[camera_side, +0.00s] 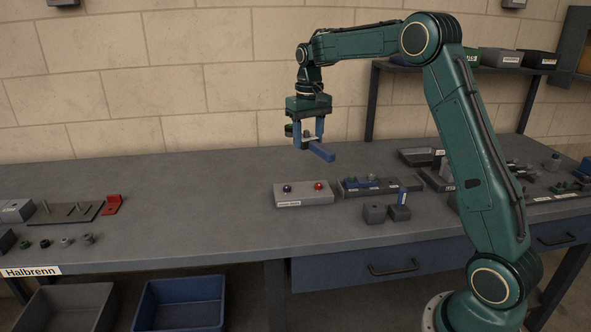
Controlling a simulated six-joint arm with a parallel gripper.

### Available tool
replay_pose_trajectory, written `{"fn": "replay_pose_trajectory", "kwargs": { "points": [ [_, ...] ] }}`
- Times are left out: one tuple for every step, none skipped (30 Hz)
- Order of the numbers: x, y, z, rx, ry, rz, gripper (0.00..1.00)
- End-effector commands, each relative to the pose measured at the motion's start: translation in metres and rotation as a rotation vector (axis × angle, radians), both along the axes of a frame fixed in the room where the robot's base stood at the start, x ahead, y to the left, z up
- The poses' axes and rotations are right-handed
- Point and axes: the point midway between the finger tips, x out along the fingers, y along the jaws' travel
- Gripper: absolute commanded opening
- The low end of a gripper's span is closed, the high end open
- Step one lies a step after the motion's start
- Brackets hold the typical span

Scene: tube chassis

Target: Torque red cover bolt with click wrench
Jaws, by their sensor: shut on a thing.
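My gripper (308,142) is shut on a wrench with a blue handle (321,153), held in the air above the bench. The blue handle points to the lower right, and a grey part shows between and left of the fingers. Below it, a light grey block (303,199) with a label on its front sits on the bench. A red bolt (318,186) stands on the right of its top and a blue bolt (287,188) on the left. The wrench is clear of both bolts.
Right of the block are a dark tray (350,192) with small parts and two small dark blocks (374,213), one holding a blue upright piece. A plate with pegs (68,211) and a red bracket (113,204) lie at left. The bench between is clear.

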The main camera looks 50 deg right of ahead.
Motion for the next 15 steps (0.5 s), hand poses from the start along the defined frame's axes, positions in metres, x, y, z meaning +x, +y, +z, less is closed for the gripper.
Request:
{"fn": "replay_pose_trajectory", "kwargs": {
  "points": [
    [-0.003,-0.004,-0.009,0.001,0.003,-0.012,0.02],
    [-0.005,-0.007,-0.015,0.002,0.004,-0.02,0.02],
    [-0.008,-0.01,-0.024,0.002,0.004,-0.031,0.02],
    [-0.01,-0.013,-0.03,0.002,0.005,-0.04,0.02],
    [-0.013,-0.016,-0.037,0.002,0.005,-0.048,0.02],
    [-0.016,-0.019,-0.047,0.002,0.005,-0.061,0.02],
    [-0.02,-0.022,-0.054,0.003,0.006,-0.07,0.02],
    [-0.023,-0.024,-0.061,0.002,0.005,-0.08,0.02],
    [-0.027,-0.027,-0.07,0.002,0.005,-0.092,0.02],
    [-0.03,-0.029,-0.076,0.002,0.005,-0.101,0.02],
    [-0.033,-0.032,-0.082,0.002,0.005,-0.109,0.02],
    [-0.037,-0.034,-0.09,0.002,0.004,-0.12,0.02],
    [-0.04,-0.036,-0.095,0.002,0.004,-0.127,0.02],
    [-0.043,-0.037,-0.1,0.002,0.004,-0.134,0.02],
    [-0.046,-0.039,-0.106,0.002,0.004,-0.142,0.02]
  ]
}}
